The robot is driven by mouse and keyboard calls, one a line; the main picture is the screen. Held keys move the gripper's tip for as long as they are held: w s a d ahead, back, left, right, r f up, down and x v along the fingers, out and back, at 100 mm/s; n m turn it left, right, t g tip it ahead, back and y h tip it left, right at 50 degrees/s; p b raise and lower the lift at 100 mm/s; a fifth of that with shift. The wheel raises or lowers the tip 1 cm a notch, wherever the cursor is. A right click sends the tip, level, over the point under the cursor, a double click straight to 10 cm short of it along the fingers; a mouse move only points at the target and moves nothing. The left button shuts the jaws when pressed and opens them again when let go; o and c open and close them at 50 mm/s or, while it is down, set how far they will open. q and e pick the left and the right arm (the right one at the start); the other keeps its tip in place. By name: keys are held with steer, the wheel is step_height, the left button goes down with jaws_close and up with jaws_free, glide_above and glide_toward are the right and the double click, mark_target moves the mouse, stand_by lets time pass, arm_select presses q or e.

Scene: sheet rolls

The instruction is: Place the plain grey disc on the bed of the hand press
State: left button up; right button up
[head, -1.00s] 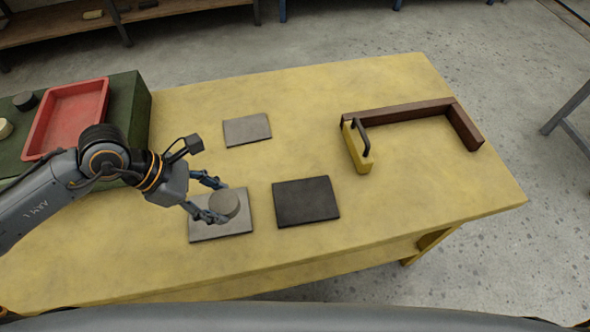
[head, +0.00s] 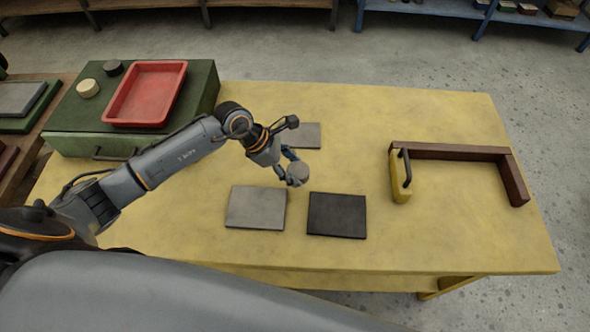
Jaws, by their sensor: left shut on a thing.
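The plain grey disc (head: 299,173) is a short cylinder, held in the fingers of my left gripper (head: 293,176), which is shut on it. It appears over the yellow table, between the front plates and the rear grey plate; its exact height is hard to tell. No part is clearly recognisable as the hand press; I cannot tell which thing is its bed. A light grey plate (head: 256,208) and a black plate (head: 337,215) lie side by side in front of the gripper. Another grey plate (head: 307,136) lies behind it, partly covered by the arm. My right gripper is not in view.
The yellow table (head: 450,240) has free room at its middle right. A brown L-shaped rail (head: 455,152) with a yellow handled block (head: 400,178) stands at the right. A green box (head: 200,90) bears a red tray (head: 125,115), a cream disc (head: 88,87) and a dark disc (head: 113,68).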

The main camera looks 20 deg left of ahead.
mark_target(295, 174)
arm_select(q)
steer(key=shift+w+d+f, duration=0.1)
steer(key=shift+w+f, duration=0.6)
steer(key=shift+f, duration=0.1)
steer(key=shift+w+f+p, duration=0.1)
steer(key=shift+f+p, duration=0.2)
steer(key=shift+p, duration=0.1)
step_height(295, 174, down, 2)
steer(key=shift+f+p, duration=0.1)
steer(key=shift+p, duration=0.35)
steer(key=shift+f, duration=0.2)
steer(key=shift+f, duration=0.1)
steer(key=shift+f, duration=0.15)
steer(key=o, duration=1.2)
